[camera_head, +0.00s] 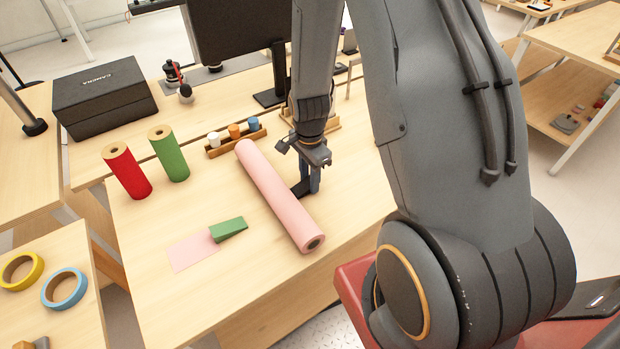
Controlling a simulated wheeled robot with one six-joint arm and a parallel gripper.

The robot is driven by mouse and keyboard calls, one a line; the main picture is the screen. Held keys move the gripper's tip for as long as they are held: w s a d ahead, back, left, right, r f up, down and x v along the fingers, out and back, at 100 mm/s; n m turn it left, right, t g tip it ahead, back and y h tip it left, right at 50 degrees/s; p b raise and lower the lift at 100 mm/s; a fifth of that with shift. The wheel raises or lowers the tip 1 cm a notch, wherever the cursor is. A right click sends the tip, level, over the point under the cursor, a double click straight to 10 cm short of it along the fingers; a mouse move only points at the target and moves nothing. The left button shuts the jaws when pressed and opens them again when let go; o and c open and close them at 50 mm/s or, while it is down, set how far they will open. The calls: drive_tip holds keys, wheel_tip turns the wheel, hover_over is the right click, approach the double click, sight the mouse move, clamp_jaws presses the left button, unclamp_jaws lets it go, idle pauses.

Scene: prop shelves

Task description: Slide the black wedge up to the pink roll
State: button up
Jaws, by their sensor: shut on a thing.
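The long pink roll (272,190) lies on its side on the wooden table, running from upper left to lower right. The black wedge (299,189) lies on the table just right of the roll. Its left tip is at or very near the roll's side; I cannot tell whether they touch. My gripper (309,188) points down at the table right of the roll, with its jaws shut on the black wedge. The jaws hide part of the wedge.
A green wedge (228,230) sits at a pink sheet (192,250) left of the roll. Red (128,172) and green (170,154) rolls stand upright farther left. A wooden rack (236,141) with small jars is behind the roll. The table's front edge is clear.

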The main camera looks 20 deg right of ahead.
sight(306, 183)
drive_tip(key=shift+a, duration=0.55)
idle(1.1)
drive_tip(key=o, duration=1)
drive_tip(key=shift+r+b, duration=0.85)
drive_tip(key=shift+r, duration=3.05)
drive_tip(key=s+a+r+n+b, duration=0.1)
drive_tip(key=s+r+n, duration=0.3)
drive_tip(key=n, duration=0.4)
drive_tip(key=s+a+r+n+t+b, duration=0.1)
drive_tip(key=s+a+r+n+b, duration=0.1)
drive_tip(key=s+r+n, duration=0.2)
drive_tip(key=s+n, duration=0.1)
drive_tip(key=n, duration=0.2)
drive_tip(key=shift+s+a+n, duration=0.15)
drive_tip(key=shift+s+n, duration=0.1)
drive_tip(key=shift+n, duration=0.15)
